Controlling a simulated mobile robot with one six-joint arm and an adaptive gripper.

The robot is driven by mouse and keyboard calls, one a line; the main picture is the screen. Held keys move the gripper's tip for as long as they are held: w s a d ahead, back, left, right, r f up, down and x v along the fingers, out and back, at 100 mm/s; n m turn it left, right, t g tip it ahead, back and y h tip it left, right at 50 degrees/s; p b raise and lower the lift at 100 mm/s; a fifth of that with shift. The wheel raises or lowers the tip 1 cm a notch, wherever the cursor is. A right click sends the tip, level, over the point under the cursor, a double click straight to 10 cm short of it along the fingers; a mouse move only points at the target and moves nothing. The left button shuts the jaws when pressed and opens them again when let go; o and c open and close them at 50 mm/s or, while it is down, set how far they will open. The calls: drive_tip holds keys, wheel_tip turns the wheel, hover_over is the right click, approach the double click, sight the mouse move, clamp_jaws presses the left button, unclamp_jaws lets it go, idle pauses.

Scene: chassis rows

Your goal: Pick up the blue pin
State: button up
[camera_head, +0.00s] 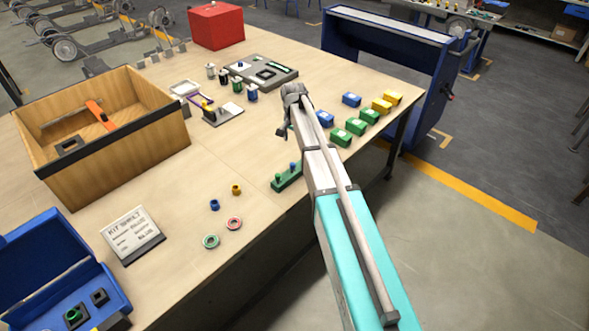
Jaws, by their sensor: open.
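A small blue piece (214,204) stands on the bare table left of centre, and it may be a pin or a bushing. A green block (287,180) near the table's right edge holds small upright pegs, and one peg looks blue (292,166). I cannot tell which of these is the blue pin. My gripper (284,134) is open, pointing down over the table behind the green block. It appears empty and apart from both blue pieces. My arm covers part of the table's right side.
A wooden box (110,155) stands at the left, and an open blue case (30,255) at the front left. A sign (132,234), a yellow piece (236,189) and two rings (211,241) lie near the front. Several coloured blocks (357,125) stand at the right. A red box (216,25) is at the back.

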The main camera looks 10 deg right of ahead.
sight(292, 163)
drive_tip(key=shift+f+b, duration=3.75)
drive_tip(key=shift+f, duration=0.2)
drive_tip(key=shift+f, duration=0.1)
drive_tip(key=shift+a+f+b, duration=0.15)
drive_tip(key=shift+f+b, duration=1.1)
drive_tip(key=shift+b, duration=0.05)
drive_tip(key=shift+a+f+b, duration=0.1)
drive_tip(key=shift+f+b, duration=1.15)
drive_tip(key=shift+b, duration=0.05)
clamp_jaws()
